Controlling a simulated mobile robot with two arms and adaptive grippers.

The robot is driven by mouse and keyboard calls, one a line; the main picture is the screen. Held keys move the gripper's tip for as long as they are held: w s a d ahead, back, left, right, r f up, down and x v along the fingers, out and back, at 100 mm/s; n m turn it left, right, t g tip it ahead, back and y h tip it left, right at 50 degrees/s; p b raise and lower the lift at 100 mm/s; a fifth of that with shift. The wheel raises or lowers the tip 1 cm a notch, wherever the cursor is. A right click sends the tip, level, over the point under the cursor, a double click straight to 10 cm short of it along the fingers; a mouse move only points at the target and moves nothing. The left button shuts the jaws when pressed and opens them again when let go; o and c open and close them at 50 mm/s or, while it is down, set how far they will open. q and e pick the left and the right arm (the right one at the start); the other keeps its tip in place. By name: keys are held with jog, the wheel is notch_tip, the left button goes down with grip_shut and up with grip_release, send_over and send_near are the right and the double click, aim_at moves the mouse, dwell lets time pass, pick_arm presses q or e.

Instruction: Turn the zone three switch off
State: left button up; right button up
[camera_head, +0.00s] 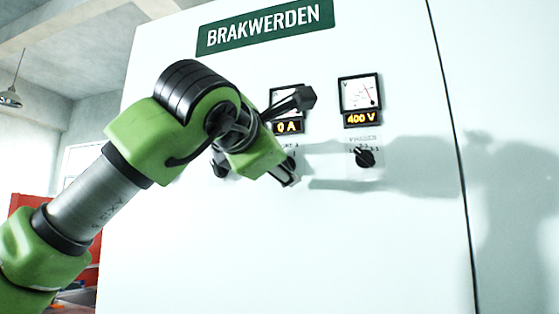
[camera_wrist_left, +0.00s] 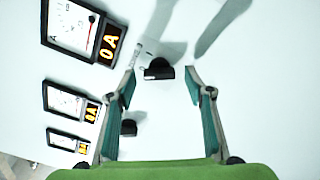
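A black rotary switch (camera_wrist_left: 158,70) shows in the left wrist view, on the white panel beside the nearest meter; I take it for the zone three switch. In the head view it is hidden behind my left gripper (camera_head: 298,137), where a label ending in "3" is partly visible. My left gripper is open, and in the wrist view (camera_wrist_left: 163,82) its two fingers stand on either side of the switch. The nearest meter (camera_wrist_left: 72,25) has a display reading 0 A (camera_head: 289,127). My right gripper is not in view.
Another black knob (camera_wrist_left: 128,128) and two more meters (camera_wrist_left: 66,103) lie further along the panel. A phases knob (camera_head: 364,157) sits below a 400 V display (camera_head: 359,119) to the right. A green BRAKWERDEN sign (camera_head: 264,25) is above. The panel's right part is bare.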

pick_arm(q)
jog(key=v, duration=1.2)
dwell(0.4)
